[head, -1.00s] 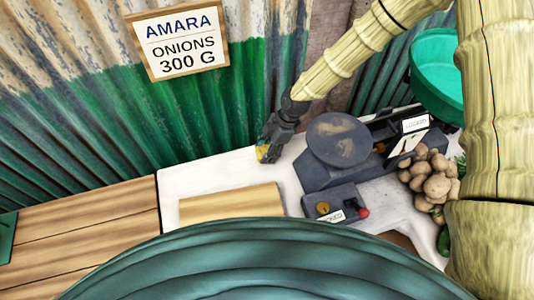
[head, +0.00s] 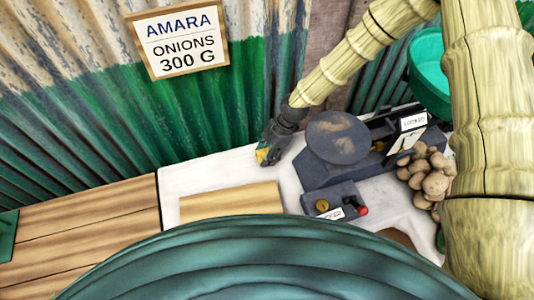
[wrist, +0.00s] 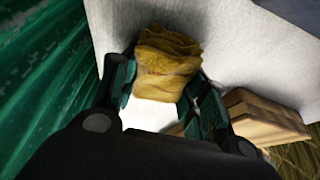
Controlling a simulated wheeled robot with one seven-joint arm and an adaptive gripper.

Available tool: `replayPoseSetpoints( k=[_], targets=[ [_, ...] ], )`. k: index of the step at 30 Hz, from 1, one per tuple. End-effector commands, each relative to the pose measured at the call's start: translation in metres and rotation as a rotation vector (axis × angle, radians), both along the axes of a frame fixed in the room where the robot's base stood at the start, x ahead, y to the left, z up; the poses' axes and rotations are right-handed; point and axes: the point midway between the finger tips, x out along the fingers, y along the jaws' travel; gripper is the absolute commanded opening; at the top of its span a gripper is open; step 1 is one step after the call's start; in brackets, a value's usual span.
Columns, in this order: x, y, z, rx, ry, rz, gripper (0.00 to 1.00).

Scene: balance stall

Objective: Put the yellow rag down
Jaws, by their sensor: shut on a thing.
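The yellow rag (wrist: 167,62) is a crumpled, mustard-coloured cloth between the two fingers of my gripper (wrist: 160,85) in the wrist view. The gripper is shut on it. In the head view my gripper (head: 264,155) points down over the white counter (head: 185,183), near the corrugated wall and left of the scale. Only a small yellow bit of the rag (head: 262,156) shows there. I cannot tell whether the rag touches the counter.
A dark scale with a round pan (head: 337,137) stands right of my gripper. A wooden board (head: 232,201) lies in front, with a small dark box (head: 335,203) beside it. Potatoes (head: 432,175) are piled at the right. The white counter left of my gripper is bare.

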Motion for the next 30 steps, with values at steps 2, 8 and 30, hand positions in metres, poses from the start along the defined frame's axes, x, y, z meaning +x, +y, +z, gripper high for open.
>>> replayPoseSetpoints(
  k=[2, 8, 30],
  targets=[
    [-0.004, -0.002, -0.011, -0.004, 0.008, 0.000, 0.22],
    [-0.006, -0.003, -0.014, -0.006, 0.011, 0.001, 0.62],
    [-0.003, -0.002, -0.001, -0.003, 0.006, 0.000, 0.65]
  ],
)
